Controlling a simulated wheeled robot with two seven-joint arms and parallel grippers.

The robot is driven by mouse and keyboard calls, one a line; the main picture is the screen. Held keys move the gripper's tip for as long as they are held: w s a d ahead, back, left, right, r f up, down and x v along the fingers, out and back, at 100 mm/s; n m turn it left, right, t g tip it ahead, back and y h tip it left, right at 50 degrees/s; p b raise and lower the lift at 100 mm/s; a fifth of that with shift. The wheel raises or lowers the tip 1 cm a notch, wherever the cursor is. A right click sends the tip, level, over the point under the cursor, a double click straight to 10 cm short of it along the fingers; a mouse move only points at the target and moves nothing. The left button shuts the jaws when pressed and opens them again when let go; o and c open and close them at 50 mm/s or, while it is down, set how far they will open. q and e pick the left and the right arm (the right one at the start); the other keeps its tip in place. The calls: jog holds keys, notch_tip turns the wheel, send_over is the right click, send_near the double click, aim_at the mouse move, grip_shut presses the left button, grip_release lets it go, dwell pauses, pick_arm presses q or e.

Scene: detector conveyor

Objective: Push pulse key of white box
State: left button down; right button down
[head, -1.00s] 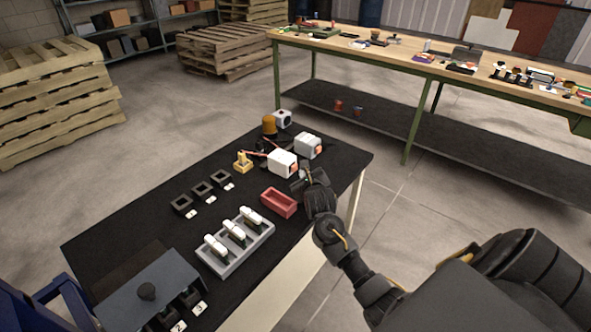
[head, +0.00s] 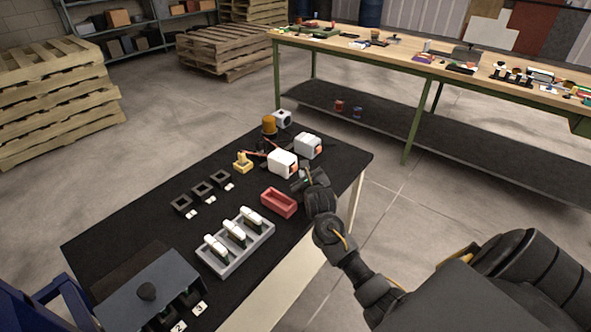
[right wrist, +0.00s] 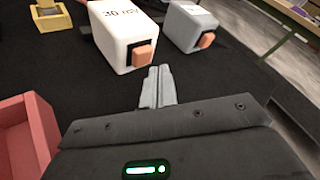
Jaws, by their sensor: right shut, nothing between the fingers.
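A white box (head: 280,163) stands on the black table top, with an orange key on its right-hand face; it also shows in the right wrist view (right wrist: 122,31), with "30 mV" on top and the orange key (right wrist: 143,55) facing my gripper. A second, greyer box (head: 308,146) stands behind it to the right, with its own orange key (right wrist: 207,40). My right gripper (head: 301,178) is shut and empty. In the right wrist view its fingertips (right wrist: 159,76) are just in front of the white box's key, with a small gap visible. My left gripper is not in view.
A red tray (head: 278,202) lies beside my right gripper. A grey rack (head: 238,253) with several white-topped pieces and several black sockets (head: 201,190) are further left. A yellow block (head: 243,162) and an orange dome (head: 269,125) stand behind.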

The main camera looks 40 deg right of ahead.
jog(key=shift+w, duration=0.2)
dwell(0.5)
jog(key=shift+w+a, duration=0.15)
jog(key=shift+w, duration=0.1)
jog(key=shift+w+a, duration=0.2)
jog(key=shift+w, duration=0.4)
dwell(0.9)
jog(key=shift+s, duration=0.1)
jog(key=shift+s+d, duration=0.35)
jog(key=shift+s, duration=0.55)
jog(key=shift+s, duration=0.1)
jog(key=shift+s+d+p, duration=0.3)
jog(key=shift+s+p, duration=0.15)
jog(key=shift+s, duration=0.3)
jog(key=shift+s+d+p, duration=0.25)
jog(key=shift+s+p, duration=0.15)
jog(key=shift+s, duration=0.3)
jog(key=shift+s+d, duration=0.25)
jog(key=shift+s, duration=0.6)
